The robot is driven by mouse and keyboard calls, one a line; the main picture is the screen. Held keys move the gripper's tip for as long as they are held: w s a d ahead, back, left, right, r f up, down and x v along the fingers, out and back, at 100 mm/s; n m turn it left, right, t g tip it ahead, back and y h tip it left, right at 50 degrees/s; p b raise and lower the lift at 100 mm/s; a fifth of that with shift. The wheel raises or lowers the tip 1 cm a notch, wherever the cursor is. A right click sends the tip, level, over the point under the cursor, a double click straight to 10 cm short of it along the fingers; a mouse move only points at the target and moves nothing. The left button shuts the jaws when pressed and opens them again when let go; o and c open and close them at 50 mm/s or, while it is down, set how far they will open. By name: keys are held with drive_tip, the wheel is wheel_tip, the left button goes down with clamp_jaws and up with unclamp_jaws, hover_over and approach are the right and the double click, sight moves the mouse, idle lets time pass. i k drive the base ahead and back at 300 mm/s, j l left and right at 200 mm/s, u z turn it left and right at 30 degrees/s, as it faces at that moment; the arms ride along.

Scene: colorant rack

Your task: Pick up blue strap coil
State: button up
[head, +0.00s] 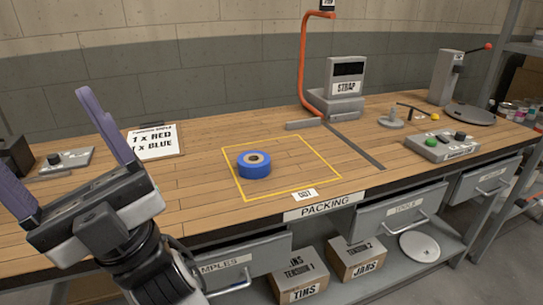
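A paper sign (153,142) reading 1 x red, 1 x blue lies on the bench (205,180). A strap machine (338,88) with an orange curved arm (303,60) stands behind the square. A button box (446,146) sits right. The bench around the coil is clear.

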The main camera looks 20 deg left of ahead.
sight(253, 165)
drive_tip(key=i+l, duration=0.6)
drive_tip(key=i+l+u, duration=0.15)
drive_tip(key=l+u, duration=0.25)
drive_tip(key=i+l+u, duration=0.15)
drive_tip(key=u, duration=0.25)
